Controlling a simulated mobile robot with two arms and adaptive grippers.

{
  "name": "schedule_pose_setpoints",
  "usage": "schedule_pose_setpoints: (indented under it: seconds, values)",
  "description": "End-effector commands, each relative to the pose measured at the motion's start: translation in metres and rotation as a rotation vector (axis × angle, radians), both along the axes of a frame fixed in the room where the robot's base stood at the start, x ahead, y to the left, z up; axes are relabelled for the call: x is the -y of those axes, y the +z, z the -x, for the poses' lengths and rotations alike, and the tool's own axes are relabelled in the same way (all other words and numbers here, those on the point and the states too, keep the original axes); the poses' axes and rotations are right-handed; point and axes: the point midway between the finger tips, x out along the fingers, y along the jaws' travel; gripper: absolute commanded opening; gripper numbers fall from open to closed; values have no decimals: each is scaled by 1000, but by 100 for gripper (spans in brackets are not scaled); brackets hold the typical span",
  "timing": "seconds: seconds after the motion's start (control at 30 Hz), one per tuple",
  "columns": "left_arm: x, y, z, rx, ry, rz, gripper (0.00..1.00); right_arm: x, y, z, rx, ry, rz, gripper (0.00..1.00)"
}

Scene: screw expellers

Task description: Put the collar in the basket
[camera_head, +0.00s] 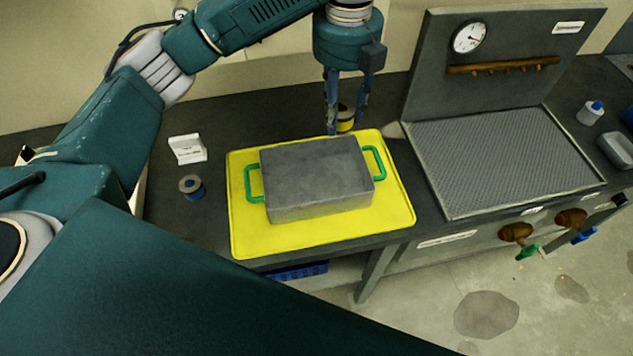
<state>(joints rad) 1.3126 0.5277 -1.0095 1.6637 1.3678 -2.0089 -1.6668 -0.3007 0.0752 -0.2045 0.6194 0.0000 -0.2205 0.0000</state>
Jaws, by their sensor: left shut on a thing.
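My left gripper (346,118) points down at the back of the bench, behind the yellow mat. A blue crate (297,271) shows partly below the bench's front edge. My right gripper is out of view.
A small spool-like part with a blue base (191,187) and a white card (187,149) stand left of the mat. At right is a grated tray (495,155) with an upright panel and gauge (468,38).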

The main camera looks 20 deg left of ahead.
Motion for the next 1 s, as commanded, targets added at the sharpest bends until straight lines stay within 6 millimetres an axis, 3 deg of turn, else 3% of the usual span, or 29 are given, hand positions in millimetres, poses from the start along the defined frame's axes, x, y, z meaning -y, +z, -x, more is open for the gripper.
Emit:
schedule_pose_setpoints:
  seconds: [0.17, 0.6, 1.0]
  values:
    - [1, -27, 1, -7, -33, 1, 7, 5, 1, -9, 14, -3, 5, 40]
    - [0, -135, 0, -4, -28, -1, 7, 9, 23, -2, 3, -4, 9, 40]
    - [0, -184, 0, -5, -28, -1, 7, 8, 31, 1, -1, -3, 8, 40]
